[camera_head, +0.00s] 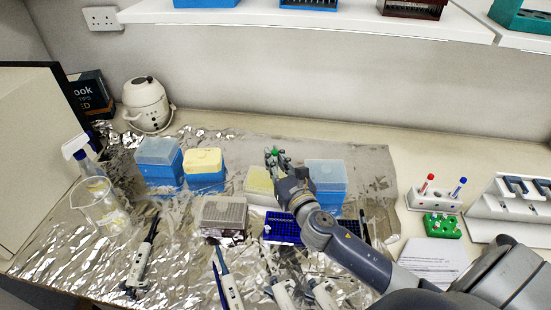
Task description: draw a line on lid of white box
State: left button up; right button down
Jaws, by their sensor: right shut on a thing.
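A white box (256,197) with a pale yellow lid stands in the middle of the foil-covered bench. My right gripper (275,158) is just behind and above the right edge of that box, partly overlapping it in the view. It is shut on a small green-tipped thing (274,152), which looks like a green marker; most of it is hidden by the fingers. I cannot tell whether it touches the lid. A white marker holder (433,201) at the right holds a red marker (426,183) and a blue marker (457,187). My left gripper is not in view.
Blue tip boxes (160,172) stand left of the white box, and another (326,175) stands right of it. A grey rack (223,216) and a blue rack (281,228) are in front. Several pipettes (228,285) lie at the front edge. A glass beaker (100,205) stands left.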

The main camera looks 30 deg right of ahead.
aim_at(274, 150)
jog(key=shift+r+p, duration=0.25)
jog(key=shift+p, duration=0.15)
dwell(1.1)
notch_tip(274, 150, up, 5)
jog(key=p, duration=0.5)
jog(key=shift+f, duration=0.1)
dwell(0.3)
jog(key=shift+w, duration=0.1)
